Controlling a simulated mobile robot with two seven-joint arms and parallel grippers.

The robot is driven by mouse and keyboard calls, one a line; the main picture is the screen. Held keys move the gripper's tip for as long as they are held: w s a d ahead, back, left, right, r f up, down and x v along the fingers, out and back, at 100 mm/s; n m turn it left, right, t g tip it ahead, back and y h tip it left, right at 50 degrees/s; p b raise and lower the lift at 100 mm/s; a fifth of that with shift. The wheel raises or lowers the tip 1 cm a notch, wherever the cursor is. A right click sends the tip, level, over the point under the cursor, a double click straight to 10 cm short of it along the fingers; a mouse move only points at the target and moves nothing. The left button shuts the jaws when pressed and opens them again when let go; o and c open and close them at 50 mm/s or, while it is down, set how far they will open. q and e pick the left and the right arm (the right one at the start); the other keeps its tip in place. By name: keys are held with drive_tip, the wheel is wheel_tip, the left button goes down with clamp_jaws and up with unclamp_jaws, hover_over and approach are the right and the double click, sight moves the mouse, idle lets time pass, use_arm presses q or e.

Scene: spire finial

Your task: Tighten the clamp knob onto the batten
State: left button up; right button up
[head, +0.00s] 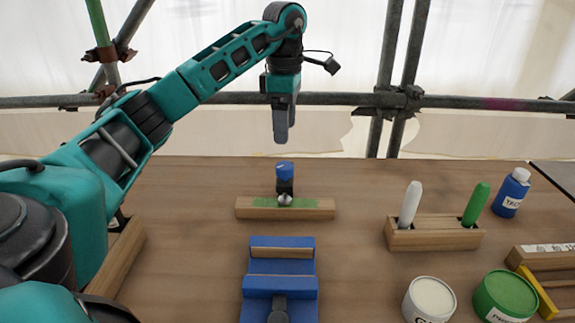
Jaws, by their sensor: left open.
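A blue clamp (256,285) sits on the table at the bottom middle. A thin wooden batten (281,253) lies across it near its far jaw. A dark grey clamp knob (278,306) is at the near side, partly cut off by the picture's lower edge. I cannot tell how tightly the clamp bears on the batten. My left gripper (281,139) hangs pointing down, open and empty, above the far part of the table, well away from the knob. My right gripper is not in view.
A wooden block (317,208) with a green patch stands behind the clamp, with a blue-and-black piece (285,173) and silver ball (285,199). At right are a marker holder (433,239), a white-topped tub (430,299), a green tub (506,296) and a blue bottle (511,193).

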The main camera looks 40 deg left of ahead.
sight(285, 165)
use_arm(q)
wheel_tip(285, 165, down, 10)
drive_tip(key=shift+b, duration=0.9)
drive_tip(key=c, duration=1.1)
